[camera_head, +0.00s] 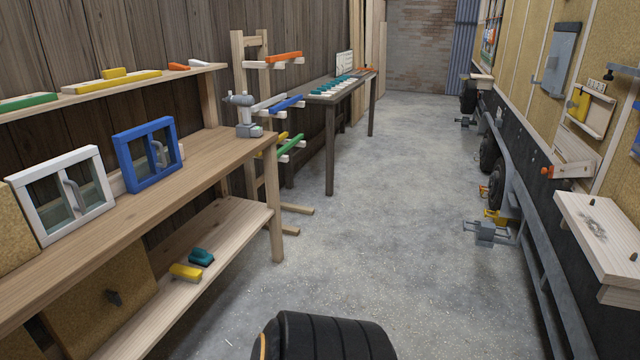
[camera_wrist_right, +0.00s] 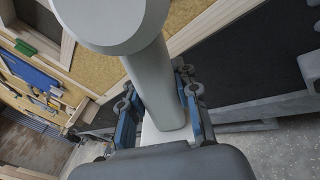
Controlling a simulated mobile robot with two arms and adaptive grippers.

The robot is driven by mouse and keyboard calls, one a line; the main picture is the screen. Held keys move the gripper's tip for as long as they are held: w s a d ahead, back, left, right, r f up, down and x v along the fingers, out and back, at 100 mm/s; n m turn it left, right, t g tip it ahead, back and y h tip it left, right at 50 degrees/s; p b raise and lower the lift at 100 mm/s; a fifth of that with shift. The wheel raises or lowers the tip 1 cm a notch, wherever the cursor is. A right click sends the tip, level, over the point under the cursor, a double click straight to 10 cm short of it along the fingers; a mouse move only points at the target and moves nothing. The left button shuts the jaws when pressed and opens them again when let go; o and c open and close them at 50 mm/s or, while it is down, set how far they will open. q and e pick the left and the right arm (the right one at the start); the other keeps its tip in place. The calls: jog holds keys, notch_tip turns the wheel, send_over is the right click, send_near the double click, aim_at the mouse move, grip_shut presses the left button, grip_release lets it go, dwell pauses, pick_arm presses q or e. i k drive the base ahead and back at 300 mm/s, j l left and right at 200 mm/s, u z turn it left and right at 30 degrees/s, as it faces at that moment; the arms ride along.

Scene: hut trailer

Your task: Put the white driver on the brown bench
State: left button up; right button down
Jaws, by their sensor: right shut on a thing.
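My right gripper (camera_wrist_right: 161,118) is shut on the pale grey-white driver (camera_wrist_right: 152,72) in the right wrist view. The driver's handle runs between the blue fingers, with its rounded body close to the camera at the top. Its lower end is partly hidden by the gripper. The brown bench (camera_head: 140,205) runs along the left wall in the head view. Another grey driver (camera_head: 243,116) with a green mark stands upright near the bench's far end. Neither gripper shows in the head view.
A white window frame (camera_head: 62,160) and a blue one (camera_head: 147,158) stand at the bench's back. Its front top is clear. A wooden rack (camera_head: 240,62) and a dark table (camera_head: 330,100) stand beyond. The trailer (camera_head: 545,110) lines the right; the floor between is open.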

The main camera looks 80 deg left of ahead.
aim_at(226, 146)
jog(key=j+u, duration=0.2)
jog(key=u, duration=2.5)
jog(key=i+l, duration=0.15)
jog(key=i, duration=0.45)
jog(key=i+l+u, duration=0.1)
jog(key=i, duration=1.8)
jog(key=i+u, duration=0.15)
jog(key=i, duration=0.4)
jog(key=i+l+u, duration=0.2)
jog(key=i, duration=0.3)
jog(key=u, duration=0.8)
